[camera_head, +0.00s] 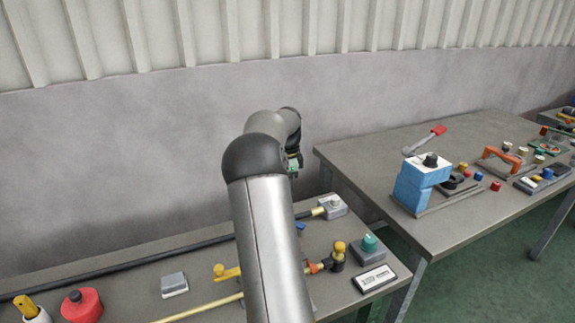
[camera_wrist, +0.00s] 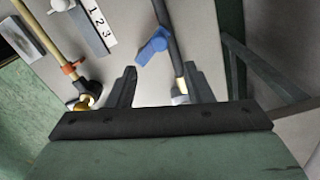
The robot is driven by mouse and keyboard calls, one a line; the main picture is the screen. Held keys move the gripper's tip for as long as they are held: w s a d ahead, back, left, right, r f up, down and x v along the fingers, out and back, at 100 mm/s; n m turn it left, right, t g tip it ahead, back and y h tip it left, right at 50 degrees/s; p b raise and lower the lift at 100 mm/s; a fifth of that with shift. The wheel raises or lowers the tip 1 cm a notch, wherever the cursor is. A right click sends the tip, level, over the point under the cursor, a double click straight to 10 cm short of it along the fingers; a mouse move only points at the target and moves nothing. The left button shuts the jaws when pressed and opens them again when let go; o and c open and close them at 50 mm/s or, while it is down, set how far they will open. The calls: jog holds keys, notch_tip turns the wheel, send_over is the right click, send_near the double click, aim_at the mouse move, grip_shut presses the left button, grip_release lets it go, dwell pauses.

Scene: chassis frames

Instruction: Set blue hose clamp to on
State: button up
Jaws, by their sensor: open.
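The blue hose clamp (camera_wrist: 153,46) sits on a dark hose (camera_wrist: 168,18) in the wrist view, its lever angled off to the left of the hose. In the head view only a small blue part of the clamp (camera_head: 300,228) shows beside my arm. My gripper (camera_wrist: 160,68) is open and empty. In the wrist view its fingers lie on either side of the lower hose, just below the clamp and apart from it. In the head view my gripper (camera_head: 293,165) is mostly hidden behind my wrist.
An orange clamp (camera_wrist: 73,68) on a yellow hose lies to the left in the wrist view, near a plate marked 1 2 3 (camera_wrist: 100,22). A teal knob box (camera_head: 369,247) and a red object (camera_head: 80,304) stand on the near table. Another cluttered table (camera_head: 350,150) is at right.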

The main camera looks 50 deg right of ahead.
notch_tip(320, 180, up, 8)
jog(key=shift+r, duration=0.1)
dwell(0.7)
jog(key=s+a+r+n+y, duration=0.15)
jog(key=a+n, duration=0.65)
jog(key=a, duration=1.1)
jog(key=s+a+f+n, duration=0.2)
jog(key=s+a+n, duration=0.25)
jog(key=a, duration=0.35)
jog(key=s+a+f+n, duration=0.1)
jog(key=s+a+n, duration=0.35)
jog(key=a, duration=0.35)
jog(key=s+a+f+n+h+b, duration=0.1)
jog(key=s+a+f+n+b, duration=0.2)
jog(key=s+a+f+n, duration=0.6)
jog(key=s, duration=0.3)
jog(key=shift+a+f, duration=0.15)
jog(key=shift+f, duration=0.15)
